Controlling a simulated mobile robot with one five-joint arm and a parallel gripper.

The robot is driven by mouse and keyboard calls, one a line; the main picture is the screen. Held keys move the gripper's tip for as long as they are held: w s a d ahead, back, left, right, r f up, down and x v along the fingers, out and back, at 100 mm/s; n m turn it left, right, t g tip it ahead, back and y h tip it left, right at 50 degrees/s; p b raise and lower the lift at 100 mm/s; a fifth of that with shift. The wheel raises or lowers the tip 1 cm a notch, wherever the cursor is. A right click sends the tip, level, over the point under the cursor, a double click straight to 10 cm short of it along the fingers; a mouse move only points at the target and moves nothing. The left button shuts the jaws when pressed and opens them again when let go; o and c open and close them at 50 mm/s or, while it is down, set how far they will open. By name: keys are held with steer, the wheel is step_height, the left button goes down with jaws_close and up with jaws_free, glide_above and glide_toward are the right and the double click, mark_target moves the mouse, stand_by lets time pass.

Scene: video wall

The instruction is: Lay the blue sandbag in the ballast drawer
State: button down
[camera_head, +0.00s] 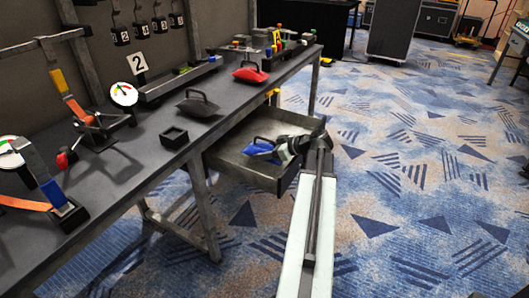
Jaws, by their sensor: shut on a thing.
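The blue sandbag (262,150) has a dark loop handle and is at the ballast drawer, inside its outline in the head view. The drawer (226,160) is a grey open-topped box pulled out from under the bench. My gripper (283,152) is shut on the sandbag, at the bag's right side. The gripper and wrist hide part of the bag and the drawer's right side. I cannot tell whether the bag touches the drawer floor.
A red sandbag (251,74) and a black sandbag (198,104) lie on the dark bench top (130,150). A small black open box (174,137) stands near the bench's front edge. Gauges and straps are at the left. The carpet (400,190) to the right is clear.

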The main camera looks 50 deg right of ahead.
steer(key=shift+f, duration=0.45)
steer(key=shift+b, duration=0.3)
steer(key=shift+s+a+f, duration=0.1)
steer(key=shift+f, duration=0.05)
